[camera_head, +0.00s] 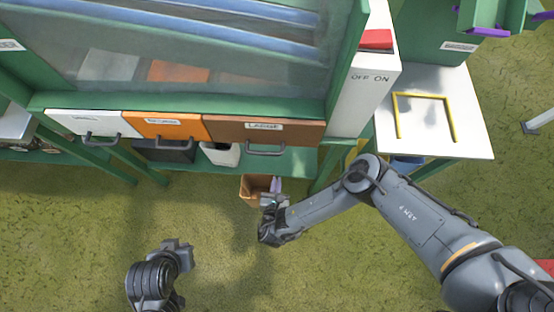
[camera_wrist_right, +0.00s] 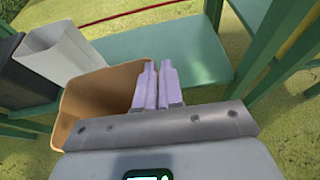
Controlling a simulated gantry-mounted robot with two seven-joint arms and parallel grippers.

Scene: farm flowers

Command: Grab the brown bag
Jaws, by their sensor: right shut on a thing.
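The brown bag (camera_head: 250,190) is open at the top and stands below the front edge of the green shelf. It also shows in the right wrist view (camera_wrist_right: 85,105), with its mouth toward me. My right gripper (camera_head: 275,186) is at the bag's right side. In the wrist view its two pale purple fingers (camera_wrist_right: 157,85) are close together on the bag's right wall, and the gripper is shut on it. The gripper body hides the near part of the bag. My left gripper (camera_head: 178,246) is low at the left, away from the bag; its fingers cannot be made out.
A white bag (camera_head: 221,153) and a dark bag (camera_head: 164,152) stand on the green lower shelf (camera_head: 295,162) to the left. Drawers with handles, white, orange and brown (camera_head: 265,130), hang above. Green legs flank the shelf. The grassy floor in front is clear.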

